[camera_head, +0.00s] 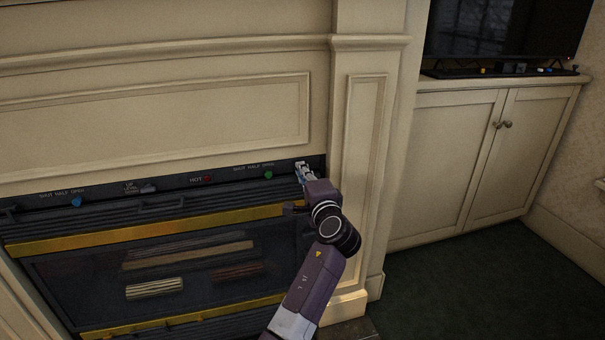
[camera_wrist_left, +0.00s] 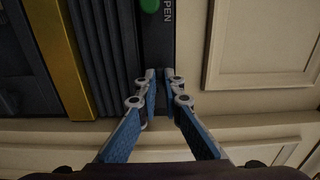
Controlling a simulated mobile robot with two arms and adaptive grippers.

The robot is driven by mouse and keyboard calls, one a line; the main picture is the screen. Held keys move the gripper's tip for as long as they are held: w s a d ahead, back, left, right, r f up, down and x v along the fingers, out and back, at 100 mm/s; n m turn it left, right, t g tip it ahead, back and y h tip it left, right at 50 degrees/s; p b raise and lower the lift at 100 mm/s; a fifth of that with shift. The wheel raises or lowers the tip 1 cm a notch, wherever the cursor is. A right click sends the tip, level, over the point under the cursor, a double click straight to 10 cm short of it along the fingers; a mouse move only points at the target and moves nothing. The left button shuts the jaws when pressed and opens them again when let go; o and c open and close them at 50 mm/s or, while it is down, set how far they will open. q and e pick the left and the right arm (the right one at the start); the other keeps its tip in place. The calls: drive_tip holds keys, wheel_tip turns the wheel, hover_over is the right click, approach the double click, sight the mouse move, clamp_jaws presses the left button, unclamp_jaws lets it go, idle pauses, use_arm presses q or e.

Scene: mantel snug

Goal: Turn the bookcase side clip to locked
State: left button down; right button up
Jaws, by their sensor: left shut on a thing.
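No bookcase and no clearly readable side clip show in either view. My left gripper (camera_head: 301,168) is at the right end of a dark labelled control strip (camera_head: 230,176) on the fireplace front. In the left wrist view its two blue-padded fingers (camera_wrist_left: 160,76) come close together at the tips, against the dark strip. It is shut on a small part that the fingertips mostly hide. I cannot tell which way that part is turned. My right gripper is not in view.
A green knob (camera_head: 268,174), a red HOT mark (camera_head: 207,179) and a blue knob (camera_head: 76,202) sit along the strip. A yellow bar (camera_head: 165,231) crosses the dark fireplace front below. A cream pillar (camera_head: 361,165) stands close right of the gripper; a cabinet (camera_head: 447,160) is farther right.

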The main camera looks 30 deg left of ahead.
use_arm(q)
drive_tip(key=shift+f, duration=0.15)
drive_tip(key=c, duration=2.1)
unclamp_jaws()
drive_tip(key=v, duration=0.8)
